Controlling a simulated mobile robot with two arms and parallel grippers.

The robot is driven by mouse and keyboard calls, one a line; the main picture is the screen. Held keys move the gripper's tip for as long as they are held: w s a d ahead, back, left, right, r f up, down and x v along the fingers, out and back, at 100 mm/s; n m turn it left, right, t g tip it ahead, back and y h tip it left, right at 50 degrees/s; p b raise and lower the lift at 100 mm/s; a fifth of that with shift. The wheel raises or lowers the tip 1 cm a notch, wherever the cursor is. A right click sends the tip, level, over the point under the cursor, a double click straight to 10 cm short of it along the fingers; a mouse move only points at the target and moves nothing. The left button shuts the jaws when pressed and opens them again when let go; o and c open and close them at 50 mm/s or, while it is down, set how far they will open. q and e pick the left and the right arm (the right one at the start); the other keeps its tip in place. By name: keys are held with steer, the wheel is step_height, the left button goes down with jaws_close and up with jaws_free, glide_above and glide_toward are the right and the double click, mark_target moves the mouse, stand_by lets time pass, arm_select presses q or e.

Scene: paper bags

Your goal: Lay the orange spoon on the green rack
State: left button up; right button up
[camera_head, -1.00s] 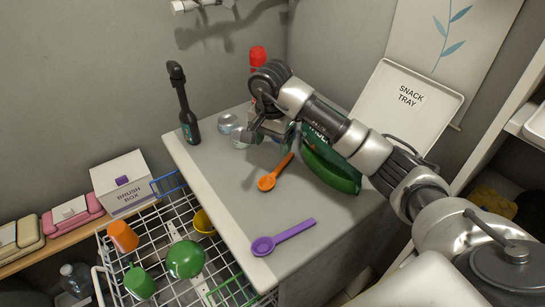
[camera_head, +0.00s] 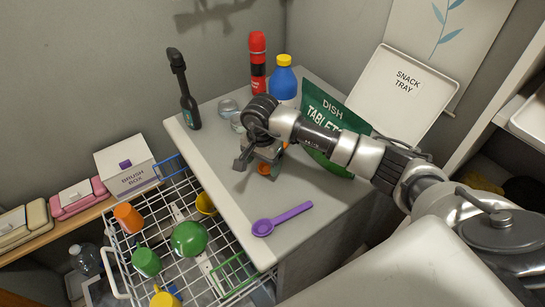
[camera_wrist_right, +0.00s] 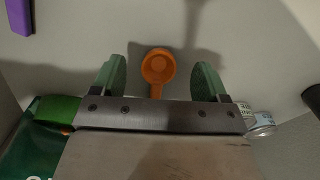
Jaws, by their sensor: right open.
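The orange spoon (camera_head: 264,169) lies on the grey counter (camera_head: 225,180), partly hidden by my right gripper (camera_head: 256,163) in the head view. In the right wrist view, the orange spoon's bowl (camera_wrist_right: 158,66) shows between the two green fingertips of my right gripper (camera_wrist_right: 160,78). The fingers are open, with a gap on each side of the spoon. The handle runs back under the gripper and is mostly hidden. The green wire rack (camera_head: 227,261) is at the front right of the white wire basket, below the counter's left edge. My left gripper is not in view.
A purple spoon (camera_head: 282,218) lies near the counter's front.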

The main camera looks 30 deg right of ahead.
steer(key=shift+f, duration=1.4)
steer(key=c, duration=1.1)
steer(key=shift+r, duration=0.15)
